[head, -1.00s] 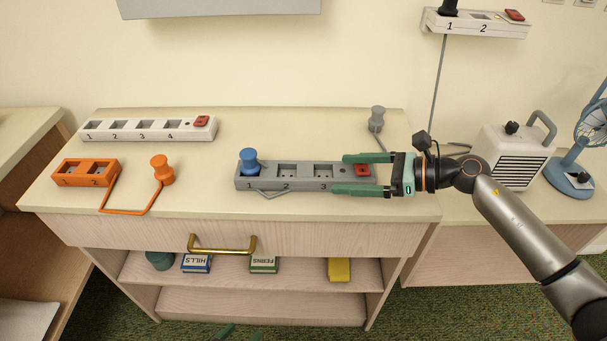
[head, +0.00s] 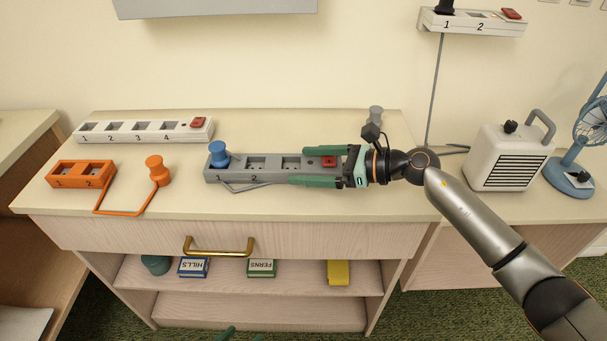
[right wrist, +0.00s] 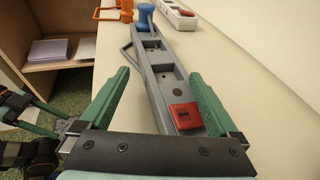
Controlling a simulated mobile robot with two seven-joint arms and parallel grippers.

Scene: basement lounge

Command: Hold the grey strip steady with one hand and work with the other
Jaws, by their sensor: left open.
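The grey strip (head: 240,176) lies on the cabinet top with several numbered sockets and a red switch (head: 328,162) at its right end. A blue plug (head: 218,153) stands at socket 1. My right gripper (head: 318,166) is open around the strip's switch end, one finger on each side. In the right wrist view the strip (right wrist: 160,78) lies between the fingers, close to the right finger, with a gap at the left one. The front finger hides part of the strip's front side. My left gripper (head: 237,332) shows only its tips at the bottom edge, below the cabinet top.
A white strip (head: 150,128) lies behind left. An orange strip (head: 78,174) and orange plug (head: 156,170) lie left. A heater (head: 507,157) and fan (head: 571,176) stand right. A drawer handle (head: 218,250) sticks out in front.

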